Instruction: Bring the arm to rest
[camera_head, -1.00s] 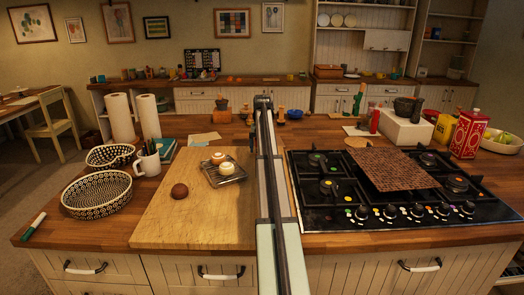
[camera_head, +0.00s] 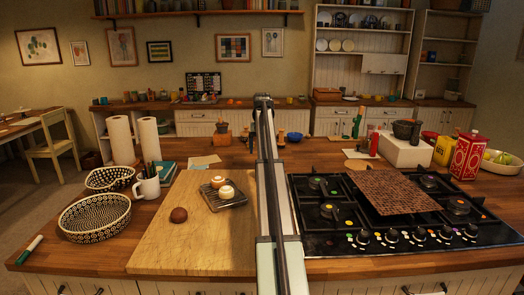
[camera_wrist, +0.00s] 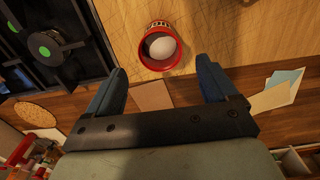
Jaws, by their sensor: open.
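My gripper (camera_wrist: 160,67) is open in the wrist view, with its two blue fingers wide apart and nothing between them. A red cup (camera_wrist: 145,59) with a white round thing (camera_wrist: 161,47) in it stands on the wooden surface, beyond the fingertips. I cannot tell its distance from them. In the head view my arm stretches up the middle of the picture, and I cannot make out the gripper's fingers there.
The black gas hob (camera_head: 322,238) with a brown board (camera_head: 395,191) on it lies right of my arm. A wooden board (camera_head: 190,250) with a small rack (camera_head: 236,203) lies left. Two patterned baskets (camera_head: 95,218) (camera_head: 110,178) stand at the far left.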

